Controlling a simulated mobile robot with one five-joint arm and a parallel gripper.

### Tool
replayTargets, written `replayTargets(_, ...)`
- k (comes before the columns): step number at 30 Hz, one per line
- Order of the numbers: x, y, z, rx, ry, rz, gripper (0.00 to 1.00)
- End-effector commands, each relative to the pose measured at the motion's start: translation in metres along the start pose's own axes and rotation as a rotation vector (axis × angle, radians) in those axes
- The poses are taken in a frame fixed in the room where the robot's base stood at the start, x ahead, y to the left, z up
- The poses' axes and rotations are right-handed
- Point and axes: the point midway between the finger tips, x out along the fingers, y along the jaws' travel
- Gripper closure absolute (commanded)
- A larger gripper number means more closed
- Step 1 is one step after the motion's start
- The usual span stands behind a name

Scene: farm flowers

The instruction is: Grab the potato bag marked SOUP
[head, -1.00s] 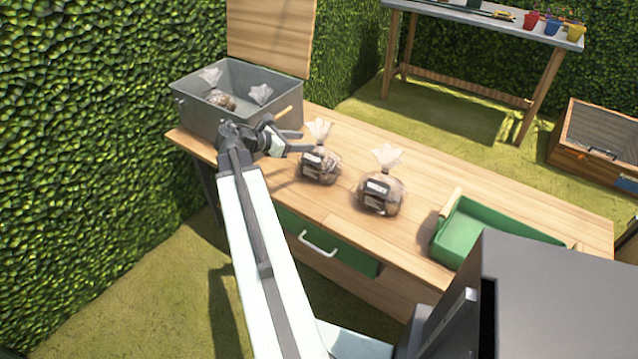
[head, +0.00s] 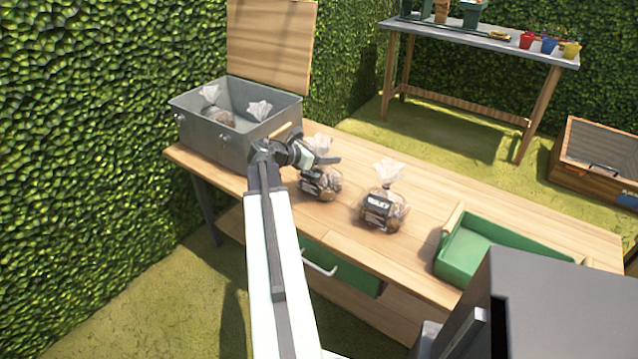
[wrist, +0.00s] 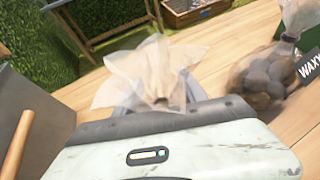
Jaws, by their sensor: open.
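A clear bag of potatoes (head: 320,185) stands on the wooden bench beside the metal box. Its dark label is too small to read. My gripper (head: 322,160) is open at this bag's gathered top, which also shows close in front of my gripper in the wrist view (wrist: 140,75). The bag's top hides much of the fingers there, and its body and label are hidden. A second potato bag (head: 383,210) stands to the right, apart from my gripper. In the wrist view, its label reads WAXY (wrist: 310,66). I cannot read SOUP on any bag.
An open grey metal box (head: 205,138) at the bench's left end holds two more bags, labels unseen. A green tray (head: 470,252) sits at the right. The bench (head: 430,195) is clear between the WAXY bag and tray. A hedge (head: 90,150) stands at the left.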

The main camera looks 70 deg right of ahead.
Motion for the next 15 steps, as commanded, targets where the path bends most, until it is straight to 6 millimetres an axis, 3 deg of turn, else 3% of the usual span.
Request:
replayTargets(3, -0.0012, 0.0001, 0.0005, 0.000, 0.000, 0.001, 0.54)
replayTargets(8, -0.0016, 0.0003, 0.0004, 0.000, 0.000, 0.001, 0.98)
replayTargets(15, -0.0019, 0.0005, 0.0003, 0.000, 0.000, 0.001, 1.00)
